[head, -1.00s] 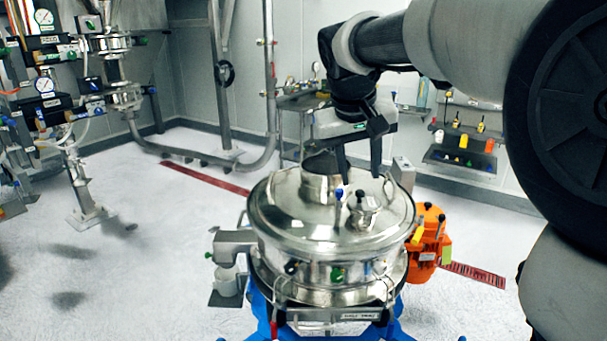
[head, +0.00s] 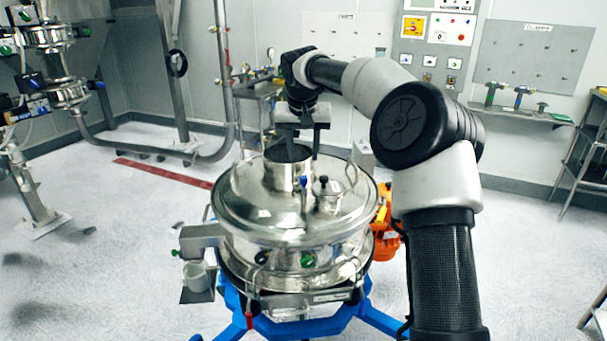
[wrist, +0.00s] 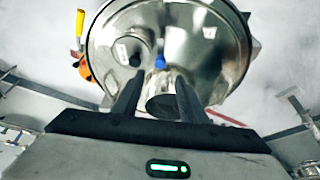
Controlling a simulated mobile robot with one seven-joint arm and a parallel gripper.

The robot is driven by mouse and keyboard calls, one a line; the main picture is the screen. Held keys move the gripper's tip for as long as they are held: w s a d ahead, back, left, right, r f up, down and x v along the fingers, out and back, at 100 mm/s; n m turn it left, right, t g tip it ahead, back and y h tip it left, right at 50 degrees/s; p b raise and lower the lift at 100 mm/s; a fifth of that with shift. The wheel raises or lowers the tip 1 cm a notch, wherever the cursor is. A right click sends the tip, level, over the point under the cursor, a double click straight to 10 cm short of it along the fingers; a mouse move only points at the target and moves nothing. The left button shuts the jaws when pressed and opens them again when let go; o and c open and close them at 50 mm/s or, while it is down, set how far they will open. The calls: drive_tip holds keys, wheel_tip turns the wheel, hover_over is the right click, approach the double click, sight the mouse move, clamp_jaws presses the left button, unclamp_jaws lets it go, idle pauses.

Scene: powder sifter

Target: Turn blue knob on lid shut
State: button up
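The blue knob (head: 303,183) stands on the steel sifter lid (head: 250,208), just right of the open neck (head: 278,180). In the wrist view the blue knob (wrist: 160,62) shows a little beyond and between the fingertips. My gripper (head: 300,157) is open and empty, pointing down behind the neck and the knob. In the wrist view my gripper (wrist: 158,80) has its two dark fingers apart, over the neck (wrist: 165,106). The fingers look apart from the knob; their exact height above the lid is hard to tell.
A small capped port (head: 326,197) with a black knob stands right of the blue knob. Wire handles (head: 352,172) rise from the lid. An orange unit (head: 385,240) is beside the vessel, which rests on a blue frame (head: 340,318). Open floor lies to the left.

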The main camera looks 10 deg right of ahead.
sight(304, 177)
drive_tip(key=p+x, duration=0.1)
drive_tip(key=x, duration=0.8)
drive_tip(key=shift+w+f, duration=0.15)
drive_tip(key=shift+f, duration=0.2)
drive_tip(key=shift+c, duration=0.3)
clamp_jaws()
